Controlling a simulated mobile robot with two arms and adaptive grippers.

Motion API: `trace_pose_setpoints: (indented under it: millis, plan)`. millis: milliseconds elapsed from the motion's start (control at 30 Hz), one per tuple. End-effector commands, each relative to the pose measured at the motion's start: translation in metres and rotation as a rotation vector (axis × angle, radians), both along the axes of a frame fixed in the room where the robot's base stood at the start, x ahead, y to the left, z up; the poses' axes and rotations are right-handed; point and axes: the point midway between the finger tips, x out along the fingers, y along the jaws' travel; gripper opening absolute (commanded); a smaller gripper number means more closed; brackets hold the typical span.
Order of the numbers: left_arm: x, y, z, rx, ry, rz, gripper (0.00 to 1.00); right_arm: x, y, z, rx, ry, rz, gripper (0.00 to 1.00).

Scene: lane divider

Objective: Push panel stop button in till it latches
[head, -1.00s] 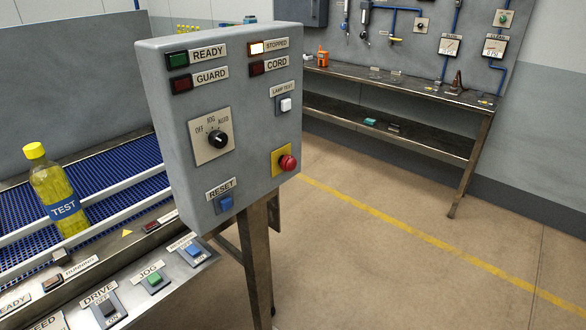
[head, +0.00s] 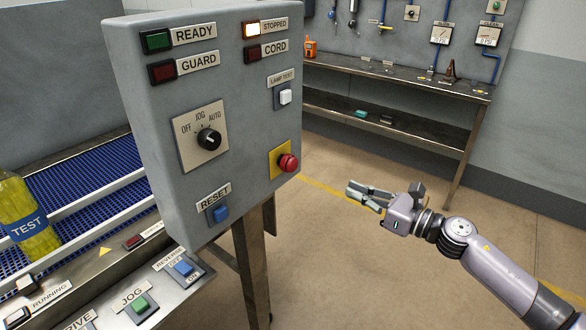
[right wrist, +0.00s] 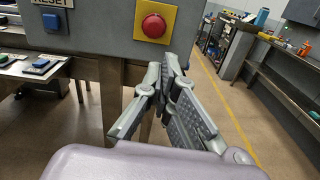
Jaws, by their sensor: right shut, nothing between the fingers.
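The red stop button (head: 288,163) stands out from a yellow plate (head: 275,171) at the lower right of the grey panel (head: 255,115). In the right wrist view the red button (right wrist: 154,26) is above my gripper. My right gripper (head: 352,191) is to the right of the button and a little lower, apart from it. Its fingers (right wrist: 166,75) are shut and empty, below the button in the wrist view. The STOPPED lamp (head: 251,30) is lit. The READY, GUARD and CORD lamps look dark. My left gripper is not in view.
The panel also carries a selector knob (head: 209,139), a white lamp test button (head: 285,97) and a blue reset button (head: 220,212). A conveyor (head: 80,205) with a yellow bottle (head: 28,222) is at left. A workbench (head: 400,125) stands behind; floor at right is open.

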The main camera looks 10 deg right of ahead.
Motion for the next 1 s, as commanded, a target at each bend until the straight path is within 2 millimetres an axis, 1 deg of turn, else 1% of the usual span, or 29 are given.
trace_pose_setpoints:
  millis: [100, 367, 467, 567, 667, 800, 1000]
  plan:
    - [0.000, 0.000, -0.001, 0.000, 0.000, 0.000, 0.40, -0.003, 0.005, 0.007, -0.044, -0.032, 0.023, 0.00]
    - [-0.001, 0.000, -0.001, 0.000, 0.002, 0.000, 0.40, -0.003, 0.005, 0.008, -0.042, -0.032, 0.021, 0.00]
    - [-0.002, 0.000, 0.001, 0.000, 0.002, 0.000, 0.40, -0.001, 0.006, 0.008, -0.041, -0.032, 0.021, 0.00]
    - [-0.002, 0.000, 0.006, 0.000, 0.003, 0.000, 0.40, 0.005, 0.010, 0.010, -0.038, -0.032, 0.019, 0.00]
    - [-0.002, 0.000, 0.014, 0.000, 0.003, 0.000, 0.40, 0.016, 0.019, 0.013, -0.037, -0.034, 0.019, 0.00]
    - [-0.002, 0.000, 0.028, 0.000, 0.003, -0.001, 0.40, 0.039, 0.037, 0.015, -0.036, -0.033, 0.020, 0.00]
    - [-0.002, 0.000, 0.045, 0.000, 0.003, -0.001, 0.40, 0.073, 0.064, 0.013, -0.034, -0.032, 0.019, 0.00]
